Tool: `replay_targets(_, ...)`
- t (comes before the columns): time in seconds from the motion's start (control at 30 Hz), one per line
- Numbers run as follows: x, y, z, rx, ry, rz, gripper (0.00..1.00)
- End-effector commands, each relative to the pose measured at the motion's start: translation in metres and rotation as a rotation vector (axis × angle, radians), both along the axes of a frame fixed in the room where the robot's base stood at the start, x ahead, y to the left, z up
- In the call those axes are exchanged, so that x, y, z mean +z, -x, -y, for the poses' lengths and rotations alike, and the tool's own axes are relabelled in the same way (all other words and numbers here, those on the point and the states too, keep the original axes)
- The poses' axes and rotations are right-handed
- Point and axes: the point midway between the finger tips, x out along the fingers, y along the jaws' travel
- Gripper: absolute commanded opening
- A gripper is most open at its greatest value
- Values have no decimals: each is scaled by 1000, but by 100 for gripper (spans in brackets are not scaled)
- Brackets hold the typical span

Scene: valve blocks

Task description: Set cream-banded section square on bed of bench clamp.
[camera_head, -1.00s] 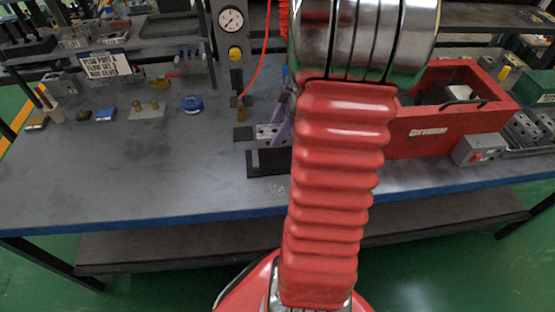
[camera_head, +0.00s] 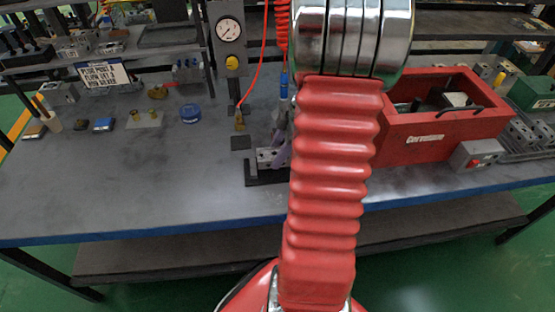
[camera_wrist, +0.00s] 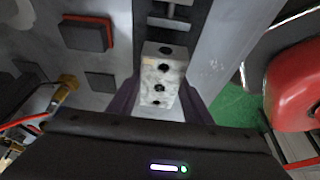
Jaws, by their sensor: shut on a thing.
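A pale grey metal section with several dark holes (camera_wrist: 163,75) sits between the purple fingers of my gripper (camera_wrist: 160,98) in the wrist view. My gripper is shut on it. In the head view the section (camera_head: 267,157) is at the black base of the bench clamp (camera_head: 262,178), low over its bed. I cannot tell whether it touches the bed. One purple finger shows beside it; my red arm hides the right part of the clamp. The clamp's grey channel and cross bar (camera_wrist: 168,22) show beyond the section in the wrist view. No cream band is clearly visible.
A gauge post (camera_head: 229,45) stands behind the clamp, with a red hose and brass nozzle (camera_head: 239,121) hanging nearby. A red box (camera_head: 430,140) and grey switch box (camera_head: 476,154) stand to the right.

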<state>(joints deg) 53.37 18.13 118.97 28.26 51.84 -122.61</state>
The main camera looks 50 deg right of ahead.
Motion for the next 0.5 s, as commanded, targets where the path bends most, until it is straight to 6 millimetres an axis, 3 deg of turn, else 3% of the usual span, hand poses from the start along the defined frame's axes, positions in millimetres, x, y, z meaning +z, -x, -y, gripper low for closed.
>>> replay_targets(0.27,-1,0,0,0,0,0,3)
replay_targets(0.5,-27,0,-1,0,-4,-1,3)
